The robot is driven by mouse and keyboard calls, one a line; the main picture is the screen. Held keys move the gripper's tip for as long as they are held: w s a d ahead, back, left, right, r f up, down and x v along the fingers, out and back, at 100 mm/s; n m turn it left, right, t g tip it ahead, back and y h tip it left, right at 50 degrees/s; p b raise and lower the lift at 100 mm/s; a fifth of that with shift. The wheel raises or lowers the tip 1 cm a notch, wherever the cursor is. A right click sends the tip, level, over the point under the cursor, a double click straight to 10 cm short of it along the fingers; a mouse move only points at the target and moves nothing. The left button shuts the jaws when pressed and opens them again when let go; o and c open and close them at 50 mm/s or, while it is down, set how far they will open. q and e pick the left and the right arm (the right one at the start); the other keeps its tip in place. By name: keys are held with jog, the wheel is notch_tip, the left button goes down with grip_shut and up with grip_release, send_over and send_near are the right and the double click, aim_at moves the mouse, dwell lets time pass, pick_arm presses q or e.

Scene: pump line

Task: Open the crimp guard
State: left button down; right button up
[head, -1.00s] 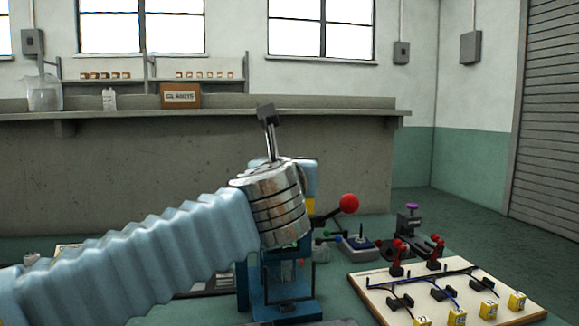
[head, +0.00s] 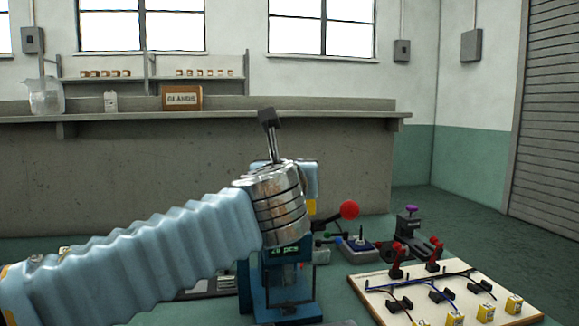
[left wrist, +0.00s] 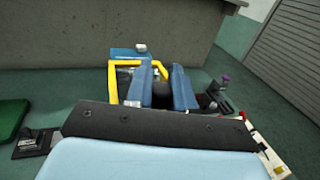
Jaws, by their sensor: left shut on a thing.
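The blue crimp press (head: 287,296) stands in the middle of the head view, largely hidden behind my left arm. A yellow frame, which looks like the crimp guard (left wrist: 113,85), shows at the press in the left wrist view. My left gripper (left wrist: 162,80) has its two blue fingers beside the right part of this frame. It is shut on what looks like the guard's bar; the contact itself is partly hidden. A dark rounded thing shows between the fingers. In the head view my left wrist hides the fingers. My right gripper is not in view.
A lever with a red ball (head: 349,209) sticks out right of the press. A wiring board (head: 365,283) with black and yellow connectors lies at the lower right. A small fixture with a purple knob (head: 411,209) stands behind it. A long grey counter (head: 200,165) closes off the back.

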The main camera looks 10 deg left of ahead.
pick_arm(q)
jog(key=r, duration=0.3)
jog(key=shift+w+a+p, duration=0.2)
jog(key=shift+a+p, duration=0.1)
jog(key=shift+p, duration=0.1)
jog(key=shift+w+r+g, duration=0.2)
jog(key=shift+w+g, duration=0.1)
jog(key=shift+w, duration=0.15)
jog(key=shift+w+a+r+n+g, duration=0.1)
jog(key=shift+w+r+n+g, duration=0.25)
jog(key=shift+w+g, duration=0.4)
jog(key=shift+w+a+r, duration=0.2)
jog(key=shift+r, duration=0.2)
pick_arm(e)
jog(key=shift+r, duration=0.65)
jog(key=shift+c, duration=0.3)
